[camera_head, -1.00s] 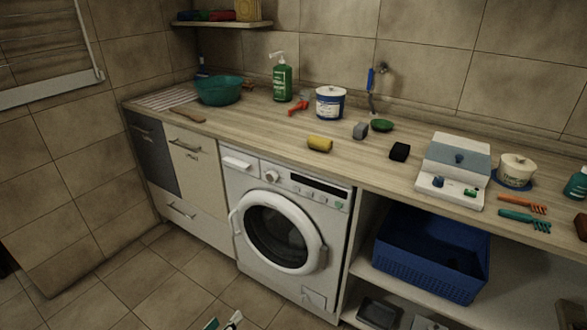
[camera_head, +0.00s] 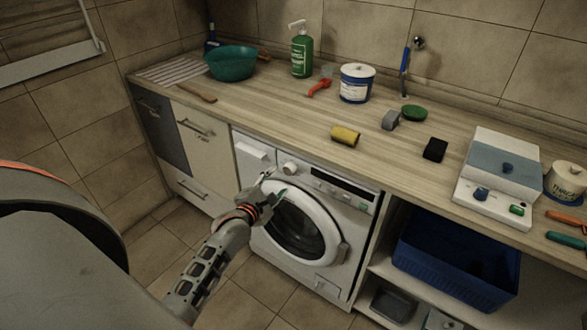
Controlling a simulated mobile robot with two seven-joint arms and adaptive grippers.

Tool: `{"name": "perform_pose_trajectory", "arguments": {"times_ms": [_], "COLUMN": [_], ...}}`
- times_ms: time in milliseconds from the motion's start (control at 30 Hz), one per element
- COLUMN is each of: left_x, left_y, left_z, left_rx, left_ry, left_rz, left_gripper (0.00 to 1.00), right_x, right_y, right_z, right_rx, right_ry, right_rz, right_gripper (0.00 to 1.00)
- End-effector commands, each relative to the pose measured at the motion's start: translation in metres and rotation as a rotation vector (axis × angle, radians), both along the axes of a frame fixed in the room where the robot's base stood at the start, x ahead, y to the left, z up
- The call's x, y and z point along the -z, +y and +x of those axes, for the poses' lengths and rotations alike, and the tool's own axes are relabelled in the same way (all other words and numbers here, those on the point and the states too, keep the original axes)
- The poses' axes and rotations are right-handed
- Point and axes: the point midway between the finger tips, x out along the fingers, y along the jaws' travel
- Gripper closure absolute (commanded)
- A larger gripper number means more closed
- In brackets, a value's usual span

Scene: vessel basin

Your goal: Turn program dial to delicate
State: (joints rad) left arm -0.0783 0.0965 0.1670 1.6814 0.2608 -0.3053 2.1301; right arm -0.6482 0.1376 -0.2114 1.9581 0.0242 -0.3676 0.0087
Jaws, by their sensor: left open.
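The washing machine (camera_head: 330,275) is white, with a round door, and stands under the worktop. Its round pale program dial (camera_head: 290,168) sits on the upper front panel, right of the drawer front. The dial's markings are too small to read. My left gripper (camera_head: 272,187) is open and empty, in front of the machine, just below and left of the dial in the picture. It covers part of the upper left door rim. I cannot tell how far it is from the panel. My right gripper is out of view.
The wooden worktop (camera_head: 285,105) above holds a yellow sponge (camera_head: 345,136), a black block (camera_head: 435,149) and a white box with knobs (camera_head: 495,190). A blue basket (camera_head: 455,262) stands on the shelf at right. The floor at left is free.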

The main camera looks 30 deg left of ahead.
Motion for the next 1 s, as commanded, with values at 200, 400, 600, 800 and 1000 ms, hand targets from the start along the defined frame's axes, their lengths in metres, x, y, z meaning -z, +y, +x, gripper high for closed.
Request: {"name": "perform_pose_trajectory", "arguments": {"times_ms": [200,400,600,800,1000], "left_x": [0.007,0.013,0.017,0.017,0.017], "left_y": [0.004,0.008,0.009,0.009,0.009], "left_z": [0.030,0.057,0.070,0.071,0.070], "left_rx": [0.001,0.001,0.002,0.002,0.002], "left_ry": [0.001,0.000,0.002,0.002,0.002], "left_rz": [0.004,0.003,0.004,0.004,0.004], "left_gripper": [0.52,0.52,0.52,0.52,0.85], "right_x": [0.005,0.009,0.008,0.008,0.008], "right_y": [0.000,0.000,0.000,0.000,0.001], "right_z": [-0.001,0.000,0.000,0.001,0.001], "right_rx": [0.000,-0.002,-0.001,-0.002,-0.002], "right_ry": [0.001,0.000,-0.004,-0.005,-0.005], "right_rz": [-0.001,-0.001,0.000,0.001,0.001], "right_gripper": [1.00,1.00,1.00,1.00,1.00]}}
